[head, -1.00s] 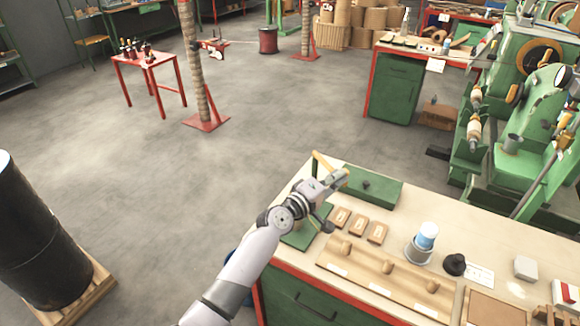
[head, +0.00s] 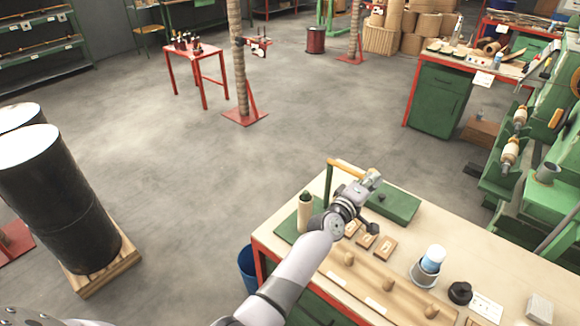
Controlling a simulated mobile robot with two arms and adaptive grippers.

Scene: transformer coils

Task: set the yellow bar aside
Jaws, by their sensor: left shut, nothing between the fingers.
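The yellow bar (head: 345,165) is raised above the far-left corner of the workbench (head: 440,212). Its left end meets the top of a thin green upright post (head: 328,184). Its right end runs to just behind my left gripper (head: 373,178), which hides what lies there. My left gripper is shut and empty, close to that right end; I cannot tell whether it touches the bar. My right gripper is not in view.
A green box (head: 395,206) lies right of my gripper. A pale cylinder with a dark top (head: 305,213) stands left of my arm. Small wooden blocks (head: 385,247), a long wooden board (head: 370,285) and a blue-topped cup (head: 430,262) are nearer.

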